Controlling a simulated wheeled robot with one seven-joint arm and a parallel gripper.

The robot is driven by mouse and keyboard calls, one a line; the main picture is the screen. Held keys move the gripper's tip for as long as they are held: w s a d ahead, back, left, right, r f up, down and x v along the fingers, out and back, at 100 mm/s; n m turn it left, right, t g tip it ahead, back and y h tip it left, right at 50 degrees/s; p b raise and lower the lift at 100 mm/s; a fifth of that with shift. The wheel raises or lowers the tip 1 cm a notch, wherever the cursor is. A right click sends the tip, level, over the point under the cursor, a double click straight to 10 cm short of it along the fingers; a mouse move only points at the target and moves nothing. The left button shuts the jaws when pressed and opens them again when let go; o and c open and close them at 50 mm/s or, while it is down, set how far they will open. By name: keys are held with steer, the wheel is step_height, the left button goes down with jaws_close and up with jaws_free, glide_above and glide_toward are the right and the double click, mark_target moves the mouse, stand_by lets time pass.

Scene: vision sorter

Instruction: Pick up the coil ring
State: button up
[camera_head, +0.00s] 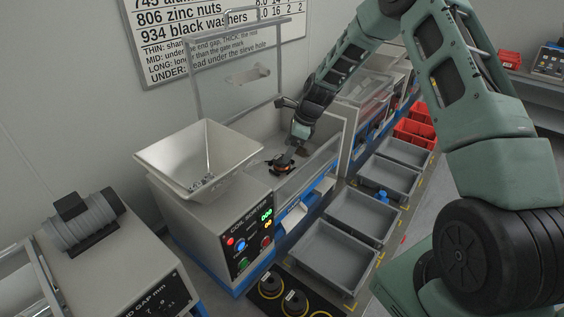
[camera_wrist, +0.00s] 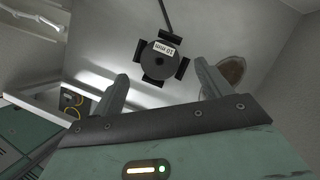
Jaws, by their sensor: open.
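The coil ring (camera_head: 284,161) sits in the grey trough of the sorter machine, dark on top with an orange side. In the wrist view it appears as a dark disc (camera_wrist: 160,67) with a centre hole and a white "10 mm" label, surrounded by several black blocks. My gripper (camera_head: 302,132) points down over the trough, to the right of and above the ring in the head view. In the wrist view my gripper (camera_wrist: 162,76) is open, with its two fingers apart and nothing between them; the ring shows beyond the tips.
A white hopper (camera_head: 205,158) stands left of the trough. A brown rounded thing (camera_wrist: 232,70) lies right of the ring in the wrist view; I cannot tell what it is. Grey bins (camera_head: 335,258) line the floor side, and labelled rings lie on a black mat (camera_head: 262,303).

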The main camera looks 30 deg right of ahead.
mark_target(279, 167)
steer(key=shift+p+x, duration=1.05)
steer(key=shift+x, duration=1.35)
steer(key=shift+s, duration=0.1)
steer(key=c, duration=1.2)
